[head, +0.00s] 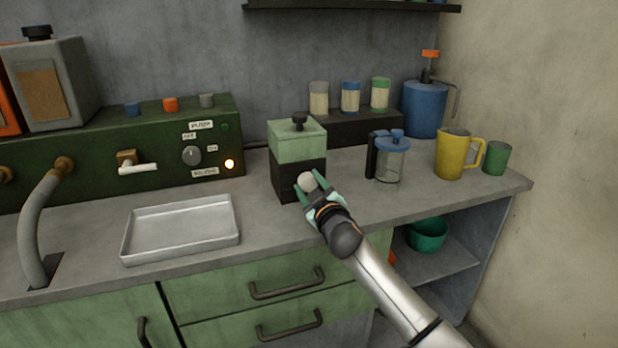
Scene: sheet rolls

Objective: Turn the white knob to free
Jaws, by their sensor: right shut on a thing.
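A small box (298,146) with a pale green upper part and a black lower part stands on the counter, with a black knob on its top. The round white knob (307,181) is at the front of its black lower part. My right gripper (309,186) reaches in from the lower right and is shut on the white knob, with pale green fingers on either side of it. The fingers cover part of the knob, and I see no marking on it that tells its setting. My left gripper is not in view.
A metal tray (180,262) lies left of the box, before a dark green machine (100,150) with a lit lamp. A glass jar (389,162), yellow mug (452,155), green cup (497,158) and blue dispenser (425,108) stand to the right. Drawers are below.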

